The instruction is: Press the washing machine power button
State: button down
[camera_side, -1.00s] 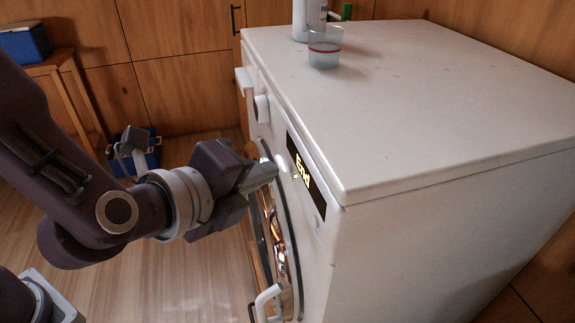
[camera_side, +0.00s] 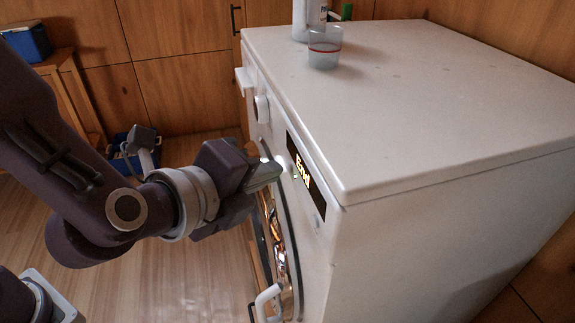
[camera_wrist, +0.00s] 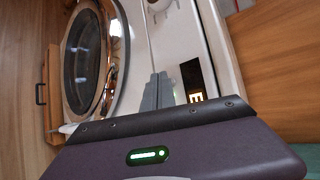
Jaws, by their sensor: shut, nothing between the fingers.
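The white washing machine (camera_side: 400,130) stands at the right in the side view, its front facing my arm. On its front panel is a dark display (camera_side: 306,175) with lit yellow characters; it also shows in the wrist view (camera_wrist: 197,80). A round white button or knob (camera_side: 283,163) sits beside the display. My gripper (camera_side: 277,172) is shut and empty, its fingertips pointing at the panel close to that round part. In the wrist view the shut fingers (camera_wrist: 158,92) lie just left of the display. I cannot tell whether they touch the panel. The power button is not clearly identifiable.
The round door (camera_side: 277,235) with its handle (camera_side: 268,300) is below the panel. Another knob (camera_side: 261,108) is farther along the front. A clear cup (camera_side: 324,48) and a white bottle (camera_side: 309,18) stand on top. A blue box (camera_side: 27,42) sits on a wooden stand.

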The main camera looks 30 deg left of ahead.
jog(key=shift+w+d, duration=0.2)
dwell(0.5)
jog(key=shift+s+a, duration=0.4)
jog(key=shift+s, duration=0.05)
jog(key=s+a, duration=0.4)
jog(key=shift+a, duration=0.15)
jog(key=shift+s, duration=0.1)
dwell(0.4)
